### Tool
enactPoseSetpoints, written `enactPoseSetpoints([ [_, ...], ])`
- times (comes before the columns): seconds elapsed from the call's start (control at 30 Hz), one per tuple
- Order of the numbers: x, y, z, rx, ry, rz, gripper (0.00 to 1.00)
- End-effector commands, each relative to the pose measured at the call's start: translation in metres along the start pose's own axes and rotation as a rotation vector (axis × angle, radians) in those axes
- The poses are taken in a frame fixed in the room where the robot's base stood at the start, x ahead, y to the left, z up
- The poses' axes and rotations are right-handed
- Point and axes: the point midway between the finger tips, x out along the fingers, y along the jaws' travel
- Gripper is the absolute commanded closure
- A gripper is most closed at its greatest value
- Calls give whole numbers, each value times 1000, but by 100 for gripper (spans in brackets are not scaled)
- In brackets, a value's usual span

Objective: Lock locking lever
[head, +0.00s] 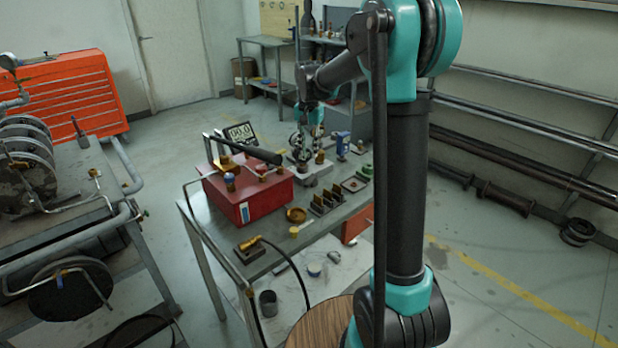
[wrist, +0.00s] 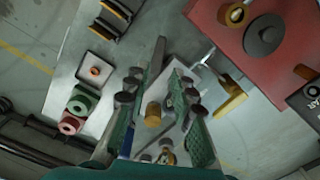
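My gripper (head: 305,148) hangs over the bench at the far end, above a pale block (head: 312,178) with small brass and metal parts. In the wrist view my gripper (wrist: 157,108) has its green-padded fingers apart. A brass cylinder (wrist: 153,114) shows between them, with no clear contact. A dark, long, tapered bar (wrist: 157,62) also shows between the fingers, pointing away. A brass handle-like piece (wrist: 231,97) on a metal rod lies just right of the right finger. I cannot tell for sure which part is the locking lever.
A red box (head: 248,190) with a black bar above it stands beside the block; it also fills the upper right wrist view (wrist: 225,35). Slotted holders (head: 328,200), a square tray (head: 355,184) and a blue item (head: 342,143) stand close by on the bench.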

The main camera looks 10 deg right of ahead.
Motion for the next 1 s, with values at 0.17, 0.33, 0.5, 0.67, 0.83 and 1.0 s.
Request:
enactPoseSetpoints([
  [0.17,37,0,0,0,0,0,76],
  [0.33,70,0,-1,0,0,0,76],
  [0.5,95,0,0,-1,0,0,76],
  [0.67,109,0,0,-1,0,0,76],
  [0.83,113,0,0,-1,0,0,76],
  [1.0,112,0,0,-1,0,0,76],
])
